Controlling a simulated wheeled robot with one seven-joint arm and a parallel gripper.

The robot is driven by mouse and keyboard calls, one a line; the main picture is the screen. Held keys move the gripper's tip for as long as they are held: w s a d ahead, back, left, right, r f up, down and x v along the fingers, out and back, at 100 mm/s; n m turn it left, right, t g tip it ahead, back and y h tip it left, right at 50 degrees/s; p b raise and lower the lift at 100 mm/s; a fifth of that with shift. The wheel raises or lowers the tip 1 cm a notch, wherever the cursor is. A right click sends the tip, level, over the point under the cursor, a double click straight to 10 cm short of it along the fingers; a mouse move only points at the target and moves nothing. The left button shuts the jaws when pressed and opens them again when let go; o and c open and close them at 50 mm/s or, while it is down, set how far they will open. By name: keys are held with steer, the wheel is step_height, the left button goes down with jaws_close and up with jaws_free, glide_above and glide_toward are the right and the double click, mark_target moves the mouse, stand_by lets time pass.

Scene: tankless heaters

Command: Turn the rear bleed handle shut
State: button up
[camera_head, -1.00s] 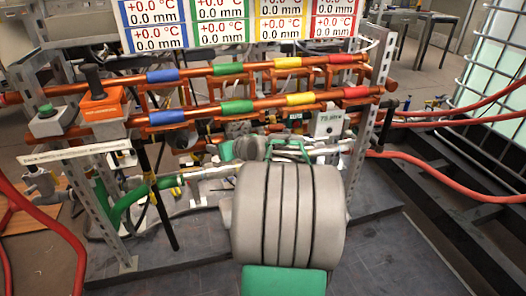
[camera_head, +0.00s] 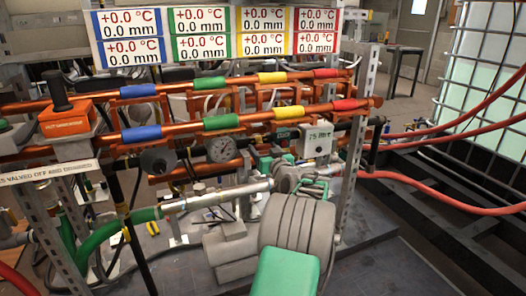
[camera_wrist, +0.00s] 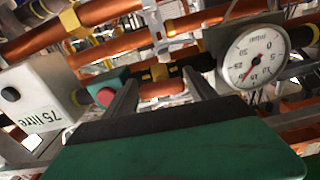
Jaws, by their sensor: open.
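My gripper (camera_wrist: 160,77) is open and empty, its two dark fingers reaching forward in the wrist view. A copper pipe (camera_wrist: 162,90) and a small yellow piece (camera_wrist: 160,71) lie beyond the gap between them; I cannot tell the distance. A green block with a red round end (camera_wrist: 107,96) shows just left of the left finger. I cannot surely pick out the rear bleed handle in either view.
Copper manifolds with a blue sleeve (camera_head: 141,132) and other coloured sleeves cross above my wrist. A gauge (camera_head: 221,149) and a "75 litre" box (camera_head: 314,141) hang nearby; the gauge (camera_wrist: 254,54) is right in the wrist view. A steel upright (camera_head: 358,130) and red hoses (camera_head: 440,192) are right.

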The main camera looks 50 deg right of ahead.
steer(key=c, duration=1.1)
